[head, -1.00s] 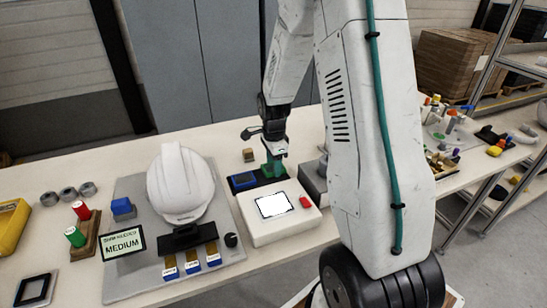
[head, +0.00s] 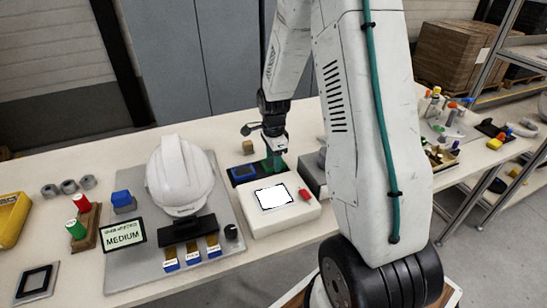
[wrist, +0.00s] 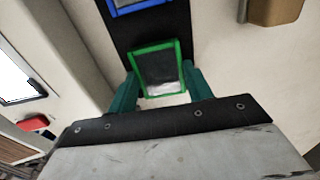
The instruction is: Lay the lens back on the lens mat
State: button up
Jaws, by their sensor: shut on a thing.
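The lens (wrist: 161,68) has a green square frame and a dark grey pane, with a light patch at its near edge. My gripper (wrist: 160,88) has teal fingers, one on each side of the lens, and is shut on it. The black lens mat (wrist: 116,32) lies under and beyond the lens; I cannot tell whether the lens touches it. A blue-framed lens (wrist: 140,6) lies farther along the mat. In the head view my gripper (head: 273,163) is low over the right part of the mat, with the blue-framed lens (head: 243,173) to its left. The held lens is hard to make out there.
A white device with a bright screen (head: 273,197) and a red button stands just in front of the mat. A grey box (head: 313,174) is close on the right. A small tan block (head: 248,147) lies behind. A white helmet (head: 180,174) stands left on a grey board.

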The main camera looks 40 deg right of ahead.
jog(key=shift+f, duration=0.1)
jog(key=o, duration=1.1)
notch_tip(320, 180, up, 8)
jog(key=shift+f, duration=0.1)
